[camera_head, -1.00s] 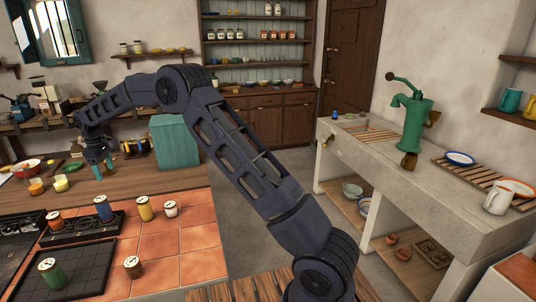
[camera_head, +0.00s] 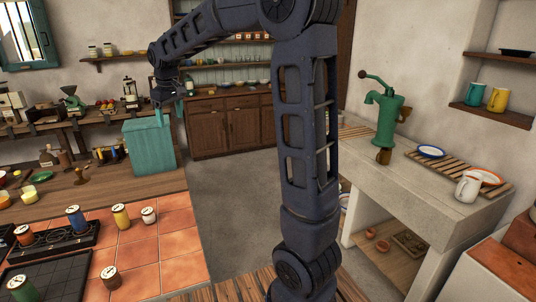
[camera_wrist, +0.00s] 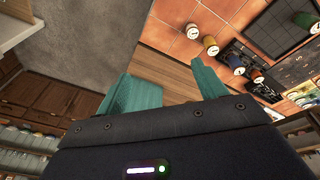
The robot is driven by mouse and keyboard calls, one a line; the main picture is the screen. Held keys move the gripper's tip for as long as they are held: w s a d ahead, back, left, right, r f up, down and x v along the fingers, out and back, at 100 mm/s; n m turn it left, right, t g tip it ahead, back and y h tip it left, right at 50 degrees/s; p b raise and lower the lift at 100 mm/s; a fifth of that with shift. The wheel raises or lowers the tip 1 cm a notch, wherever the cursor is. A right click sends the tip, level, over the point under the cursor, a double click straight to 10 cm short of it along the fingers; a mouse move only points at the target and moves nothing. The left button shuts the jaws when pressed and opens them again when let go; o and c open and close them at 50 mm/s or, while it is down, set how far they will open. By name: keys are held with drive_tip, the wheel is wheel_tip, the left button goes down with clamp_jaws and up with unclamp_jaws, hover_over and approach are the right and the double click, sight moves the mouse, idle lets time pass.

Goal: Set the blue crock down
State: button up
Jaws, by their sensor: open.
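The blue crock (camera_head: 76,219) has a pale lid and stands upright on the black grate (camera_head: 55,240) in the head view. It also shows in the wrist view (camera_wrist: 236,63), beyond my right fingertip. My gripper (camera_head: 172,104) is well away from the crock, toward the back, near the top of a teal box. In the wrist view its teal fingers (camera_wrist: 165,70) are spread with nothing seen between them. The teal box may overlap the left finger there.
The teal box (camera_head: 150,147) stands at the counter's far end. Bare tiles (camera_head: 180,240) lie to the right. A stone sink counter (camera_head: 430,205) is at right.

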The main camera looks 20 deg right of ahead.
drive_tip(key=s+d+f+m+t, duration=0.15)
drive_tip(key=s+d+m, duration=0.45)
drive_tip(key=s+d, duration=1.45)
drive_tip(key=s+d+f+m, duration=0.2)
drive_tip(key=s+d+f, duration=0.2)
drive_tip(key=s, duration=0.5)
drive_tip(key=shift+s+f+t+h, duration=0.15)
drive_tip(key=shift+f+t+h, duration=0.15)
drive_tip(key=shift+t, duration=0.05)
